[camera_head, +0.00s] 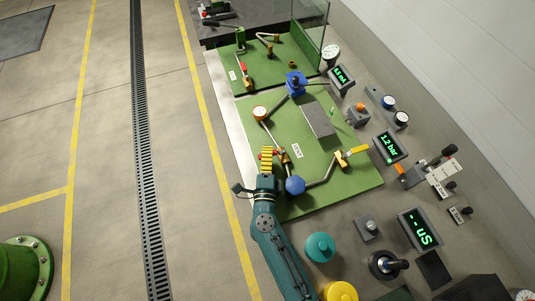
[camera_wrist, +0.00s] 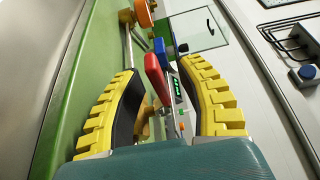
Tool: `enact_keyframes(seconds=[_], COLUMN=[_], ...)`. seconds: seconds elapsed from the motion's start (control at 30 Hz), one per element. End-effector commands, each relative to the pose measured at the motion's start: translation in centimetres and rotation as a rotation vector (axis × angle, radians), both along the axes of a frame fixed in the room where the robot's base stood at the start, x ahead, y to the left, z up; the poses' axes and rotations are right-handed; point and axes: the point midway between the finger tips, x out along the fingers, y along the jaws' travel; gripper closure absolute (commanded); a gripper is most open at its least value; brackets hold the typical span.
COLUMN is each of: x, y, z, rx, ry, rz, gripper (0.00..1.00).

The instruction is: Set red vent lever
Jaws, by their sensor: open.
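In the wrist view a red lever handle (camera_wrist: 154,74) sits between the yellow fingers of my gripper (camera_wrist: 159,66), near their tips. The fingers are apart, and I cannot tell whether either one touches the handle. In the head view my gripper (camera_head: 266,152) is at the left edge of the middle green panel (camera_head: 325,183). A small red part (camera_head: 262,155) shows beside the fingers there, mostly hidden by them. Brass fittings (camera_head: 285,157) lie just right of it.
A blue ball-shaped part (camera_head: 295,186) is close right of my wrist. A yellow-handled lever (camera_head: 356,150) is farther right.

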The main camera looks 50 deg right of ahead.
Motion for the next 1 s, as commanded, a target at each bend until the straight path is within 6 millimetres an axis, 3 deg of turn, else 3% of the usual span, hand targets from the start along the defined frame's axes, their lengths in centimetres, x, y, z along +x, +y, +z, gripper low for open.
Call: enact_keyframes(seconds=[0.27, 0.4, 0.47, 1.0], x=[0.04, 0.04, 0.04, 0.00], y=[-0.08, -0.07, -0.06, -0.34], z=[-0.02, -0.02, -0.02, -0.08], rx=[0.000, 0.001, 0.001, 0.001], ry=[0.001, 0.001, 0.001, 0.001], rz=[0.000, 0.000, 0.000, -0.021], gripper=[0.65, 0.92, 1.00, 1.00])
